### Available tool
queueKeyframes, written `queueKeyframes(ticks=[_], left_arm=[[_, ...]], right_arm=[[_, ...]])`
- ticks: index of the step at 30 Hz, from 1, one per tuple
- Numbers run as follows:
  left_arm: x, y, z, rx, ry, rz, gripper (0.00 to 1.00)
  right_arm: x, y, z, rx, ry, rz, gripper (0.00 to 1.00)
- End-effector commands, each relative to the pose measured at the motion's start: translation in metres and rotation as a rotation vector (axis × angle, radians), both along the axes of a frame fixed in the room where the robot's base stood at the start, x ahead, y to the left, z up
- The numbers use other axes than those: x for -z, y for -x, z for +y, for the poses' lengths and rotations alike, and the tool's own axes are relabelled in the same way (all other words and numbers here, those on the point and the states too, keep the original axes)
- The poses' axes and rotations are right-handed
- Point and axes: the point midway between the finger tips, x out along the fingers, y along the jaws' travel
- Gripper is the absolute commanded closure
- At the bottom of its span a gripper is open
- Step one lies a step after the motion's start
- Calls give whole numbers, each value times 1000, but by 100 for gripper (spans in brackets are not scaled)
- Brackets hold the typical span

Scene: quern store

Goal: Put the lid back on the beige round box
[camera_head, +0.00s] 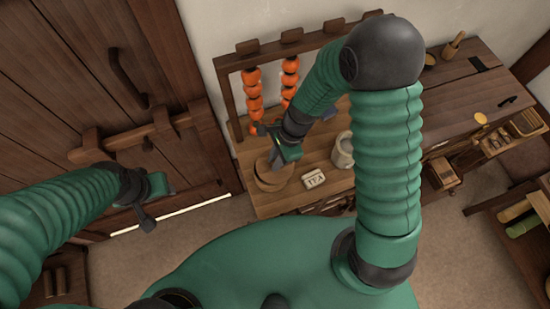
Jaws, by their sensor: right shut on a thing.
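The round box (272,186), brownish beige, stands near the left end of the wooden bench. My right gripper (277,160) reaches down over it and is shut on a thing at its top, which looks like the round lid. The gripper covers part of this area, so I cannot tell whether the lid rests on the box or is held just above it. My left gripper (147,217) is at the left, in front of the wooden door and away from the bench. Its fingers are too small and dark to tell open from shut.
A small white lettered block (313,178) lies right of the box, and a pale jar (343,151) stands beyond it. A wooden rack (228,95) with orange strings (253,90) stands behind. The bench (257,204) continues right behind my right arm.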

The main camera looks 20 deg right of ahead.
Motion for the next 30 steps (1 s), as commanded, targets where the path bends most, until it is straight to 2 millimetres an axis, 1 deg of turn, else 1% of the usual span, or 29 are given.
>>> queueKeyframes(ticks=[8,17,30], left_arm=[[0,0,0,-1,0,0,52],[-4,0,0,-1,0,0,52],[-4,0,0,-1,0,0,52]], right_arm=[[0,0,0,-1,-1,0,100],[-2,2,3,-1,-1,-1,100],[-1,2,5,-1,-1,-1,100]])
